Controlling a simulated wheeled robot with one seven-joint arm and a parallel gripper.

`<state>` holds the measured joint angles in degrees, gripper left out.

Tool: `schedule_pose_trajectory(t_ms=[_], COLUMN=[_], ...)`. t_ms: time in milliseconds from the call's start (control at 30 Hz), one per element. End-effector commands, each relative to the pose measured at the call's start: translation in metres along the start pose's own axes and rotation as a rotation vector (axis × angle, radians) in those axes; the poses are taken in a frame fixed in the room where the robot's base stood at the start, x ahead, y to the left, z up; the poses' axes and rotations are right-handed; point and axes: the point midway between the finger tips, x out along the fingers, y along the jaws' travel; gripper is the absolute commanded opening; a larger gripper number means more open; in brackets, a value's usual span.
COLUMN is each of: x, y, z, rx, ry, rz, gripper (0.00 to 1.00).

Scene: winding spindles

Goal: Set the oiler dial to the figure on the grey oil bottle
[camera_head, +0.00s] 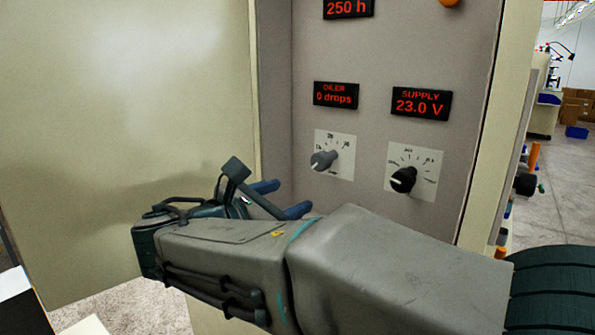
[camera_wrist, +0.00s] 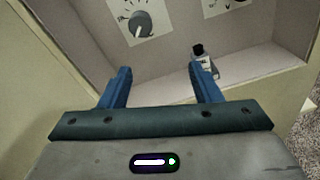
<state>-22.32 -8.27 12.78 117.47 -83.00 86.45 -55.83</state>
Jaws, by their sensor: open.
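The oiler dial (camera_head: 324,159) is a grey knob on a white scale plate, under a red display reading "OILER 0 drops" (camera_head: 336,95). Its pointer is toward the lower left in the head view. The dial also shows at the top of the wrist view (camera_wrist: 140,24). My gripper (camera_head: 281,197) is open and empty, in front of the panel and below left of the dial. In the wrist view its blue fingers (camera_wrist: 162,84) are spread below the dial, apart from it. A small bottle (camera_wrist: 203,62) with a black cap stands on the ledge beyond the right finger. Its label is too small to read.
A black supply dial (camera_head: 404,179) sits right of the oiler dial, under a display reading "SUPPLY 23.0 V" (camera_head: 421,104). A large cream panel (camera_head: 120,130) stands at the left.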

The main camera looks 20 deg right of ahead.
Motion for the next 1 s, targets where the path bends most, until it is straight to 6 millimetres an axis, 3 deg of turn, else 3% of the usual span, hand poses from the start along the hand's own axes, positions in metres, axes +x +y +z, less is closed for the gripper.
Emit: schedule_pose_trajectory(t_ms=[167,333,800,1000], x=[-0.012,-0.001,0.093,0.117], y=[0.02,0.023,0.028,0.03], z=[0.012,0.016,0.024,0.026], rx=[-0.063,-0.07,-0.07,-0.069], ry=[-0.087,-0.097,-0.094,-0.093], rz=[0.055,0.057,0.055,0.056], gripper=[0.57,0.57,0.57,0.57])
